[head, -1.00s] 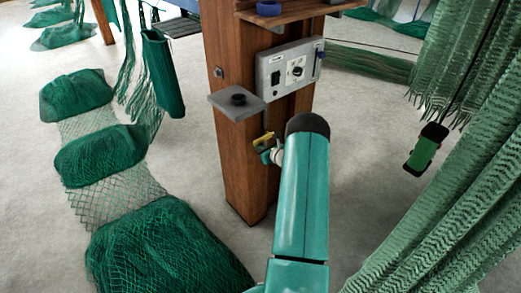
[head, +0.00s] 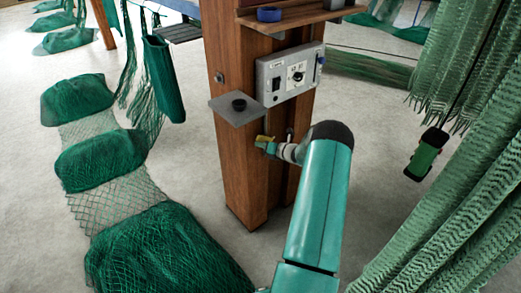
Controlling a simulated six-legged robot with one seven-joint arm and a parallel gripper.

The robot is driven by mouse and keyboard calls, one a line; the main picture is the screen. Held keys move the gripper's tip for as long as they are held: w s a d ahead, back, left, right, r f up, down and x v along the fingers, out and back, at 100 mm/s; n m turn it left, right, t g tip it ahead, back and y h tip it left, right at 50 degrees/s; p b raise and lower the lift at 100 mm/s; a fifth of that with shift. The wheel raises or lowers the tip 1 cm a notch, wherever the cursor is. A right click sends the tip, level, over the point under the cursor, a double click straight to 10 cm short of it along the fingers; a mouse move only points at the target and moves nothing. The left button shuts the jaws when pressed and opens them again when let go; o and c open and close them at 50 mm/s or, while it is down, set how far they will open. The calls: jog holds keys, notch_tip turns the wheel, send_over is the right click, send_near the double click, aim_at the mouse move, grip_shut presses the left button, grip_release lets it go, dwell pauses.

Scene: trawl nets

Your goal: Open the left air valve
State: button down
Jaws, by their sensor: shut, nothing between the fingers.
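My gripper (head: 267,145) is small in the head view, at the front of the wooden post (head: 234,165), just below and right of the grey shelf plate. It looks shut and empty. A small yellow piece shows at its tip; I cannot tell whether this is a finger or a valve handle. My teal arm reaches up from the bottom and hides part of the post's right side. No air valve can be made out clearly. A small dark fitting (head: 290,133) shows on the post, above my wrist, too small to identify.
A grey control box (head: 290,74) with a dial is on the post, above my gripper. The grey shelf plate (head: 238,109) juts out at left. Green nets (head: 160,250) lie on the floor at left; a hanging net (head: 455,190) is close at right. A green-black handset (head: 426,155) hangs there.

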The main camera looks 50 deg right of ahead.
jog(key=shift+d+r+m+y, duration=0.2)
jog(key=shift+d+r+m, duration=0.05)
jog(key=shift+r+m, duration=0.25)
jog(key=shift+d+r+m+y, duration=0.2)
jog(key=shift+r+m, duration=0.15)
jog(key=shift+m, duration=0.25)
jog(key=shift+s+d+r+m+t+y, duration=0.1)
jog(key=shift+d+r+m+t+y, duration=0.3)
jog(key=shift+d+m, duration=0.45)
jog(key=shift+s+d+r+m+t+y, duration=0.15)
jog(key=shift+d+r+m+t, duration=0.3)
jog(key=shift+m, duration=0.65)
jog(key=shift+s+d+r+m+t+y, duration=0.1)
jog(key=shift+d+r+m+t+y, duration=0.15)
jog(key=shift+d+r+m, duration=0.6)
jog(key=shift+f, duration=0.15)
jog(key=shift+w, duration=0.1)
